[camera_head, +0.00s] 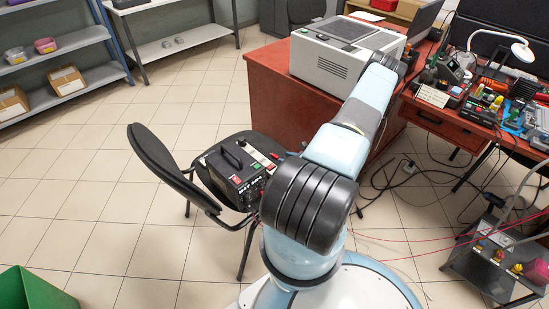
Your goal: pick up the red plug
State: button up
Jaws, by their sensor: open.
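A red piece (540,270), which may be the red plug, sits at the right edge of the picture on a low grey cart (492,278). It is small and cut by the frame, so its shape is unclear. Several small fittings with yellow parts (499,255) stand on the same cart, left of it. My arm reaches up and right from my base, over the red cabinet, toward the workbench. My gripper is not visible; the far end of my arm is turned away. I see nothing of its fingers.
A chair (160,165) bearing a black power unit (238,172) stands left of my arm. A red cabinet (272,103) with a white machine (337,60) and a cluttered workbench (440,118) stand behind. Cables and thin red lines cross the floor. The left floor is mostly clear.

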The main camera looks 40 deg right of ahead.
aim_at(277, 157)
jog(key=shift+x, duration=2.6)
jog(key=shift+s+a, duration=0.1)
jog(key=shift+c, duration=0.5)
jog(key=shift+f, duration=0.1)
jog(key=c, duration=0.7)
grip_shut()
jog(key=shift+s, duration=0.1)
